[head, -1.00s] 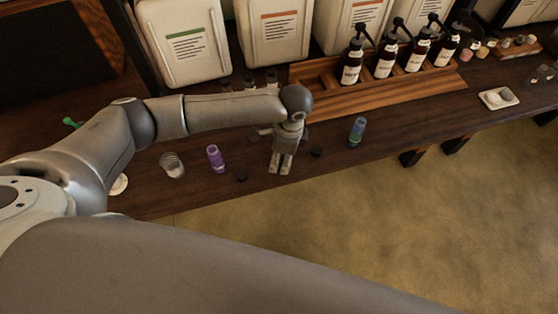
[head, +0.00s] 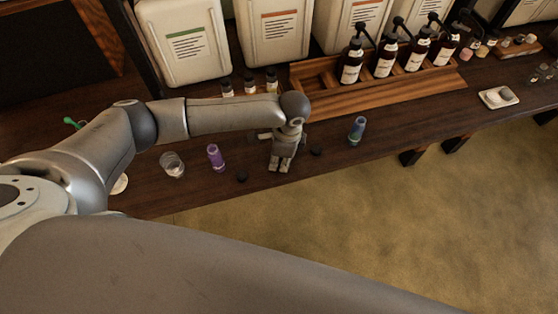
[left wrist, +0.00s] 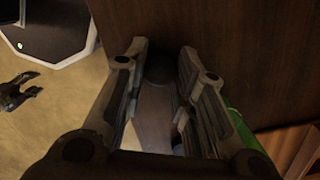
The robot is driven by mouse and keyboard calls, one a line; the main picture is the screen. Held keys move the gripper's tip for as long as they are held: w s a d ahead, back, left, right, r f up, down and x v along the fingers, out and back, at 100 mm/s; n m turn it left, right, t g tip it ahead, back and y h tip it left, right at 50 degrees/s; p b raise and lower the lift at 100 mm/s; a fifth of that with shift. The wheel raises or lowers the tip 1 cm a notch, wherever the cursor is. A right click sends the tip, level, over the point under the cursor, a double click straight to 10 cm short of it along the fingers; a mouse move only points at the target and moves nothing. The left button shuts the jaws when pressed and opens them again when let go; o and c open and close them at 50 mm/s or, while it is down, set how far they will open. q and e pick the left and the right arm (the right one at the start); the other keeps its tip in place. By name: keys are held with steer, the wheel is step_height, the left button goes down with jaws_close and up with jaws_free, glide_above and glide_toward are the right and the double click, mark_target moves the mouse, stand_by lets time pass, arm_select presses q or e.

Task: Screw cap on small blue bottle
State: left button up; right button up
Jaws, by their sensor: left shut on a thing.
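The small blue bottle (head: 357,130) stands upright on the dark wooden counter, right of my left gripper and apart from it. My left gripper (head: 280,168) points down near the counter's front edge. In the left wrist view its fingers (left wrist: 162,68) are close together, shut on a dark round cap (left wrist: 158,70) that shows between the tips. Two more black caps lie on the counter, one right of the gripper (head: 316,150) and one to its left (head: 241,176).
A purple bottle (head: 215,157) and a clear container (head: 172,164) stand left of the gripper. Behind it are small dark-capped bottles (head: 249,83) and a wooden tray (head: 385,97) with pump bottles (head: 386,58). The counter around the blue bottle is clear.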

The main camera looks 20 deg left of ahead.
mark_target(280, 163)
arm_select(q)
steer(key=shift+r, duration=0.45)
step_height(280, 163, up, 3)
steer(key=shift+s+d+f+b, duration=0.1)
steer(key=shift+f+b, duration=0.1)
steer(key=shift+b, duration=0.15)
steer(key=s+d+r, duration=0.4)
steer(key=s+r, duration=0.5)
steer(key=s, duration=0.4)
steer(key=shift+d+r, duration=0.2)
steer(key=shift+r, duration=0.1)
arm_select(e)
steer(key=shift+f, duration=0.45)
steer(key=shift+o, duration=0.6)
